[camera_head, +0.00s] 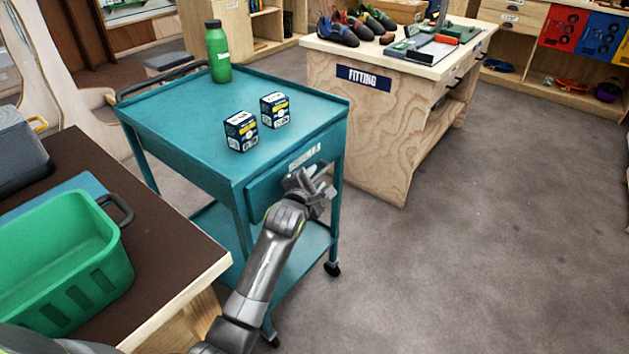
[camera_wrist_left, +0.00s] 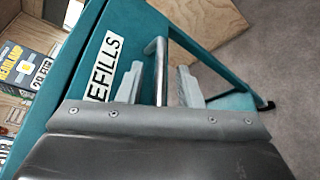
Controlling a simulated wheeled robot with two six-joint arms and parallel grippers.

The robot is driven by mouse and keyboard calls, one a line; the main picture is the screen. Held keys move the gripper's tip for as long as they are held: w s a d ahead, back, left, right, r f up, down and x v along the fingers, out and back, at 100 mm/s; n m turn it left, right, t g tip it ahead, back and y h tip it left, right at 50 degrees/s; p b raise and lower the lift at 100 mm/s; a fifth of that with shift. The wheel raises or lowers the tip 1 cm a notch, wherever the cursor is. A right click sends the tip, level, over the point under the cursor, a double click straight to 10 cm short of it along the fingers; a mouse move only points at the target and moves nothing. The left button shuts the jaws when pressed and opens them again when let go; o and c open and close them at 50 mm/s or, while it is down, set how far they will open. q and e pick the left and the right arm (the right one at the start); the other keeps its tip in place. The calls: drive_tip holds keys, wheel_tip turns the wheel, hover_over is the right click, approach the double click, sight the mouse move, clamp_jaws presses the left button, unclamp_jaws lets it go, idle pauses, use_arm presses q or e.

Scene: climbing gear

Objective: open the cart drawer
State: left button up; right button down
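The teal cart (camera_head: 190,130) stands at the middle left. My left gripper (camera_head: 314,182) is at the drawer front, just below the label. In the left wrist view its two fingers (camera_wrist_left: 160,88) are spread, one on each side of the metal bar handle (camera_wrist_left: 160,62), with gaps between fingers and bar. The gripper mostly hides the handle in the head view. My right gripper is not in view.
Two small boxes (camera_head: 241,131) (camera_head: 275,110) and a green bottle (camera_head: 218,52) stand on the cart top. A brown table with a green crate (camera_head: 62,262) is at the left. The fitting bench (camera_head: 365,125) stands behind to the right. The floor (camera_head: 470,240) at right is clear.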

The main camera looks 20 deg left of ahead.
use_arm(q)
clamp_jaws()
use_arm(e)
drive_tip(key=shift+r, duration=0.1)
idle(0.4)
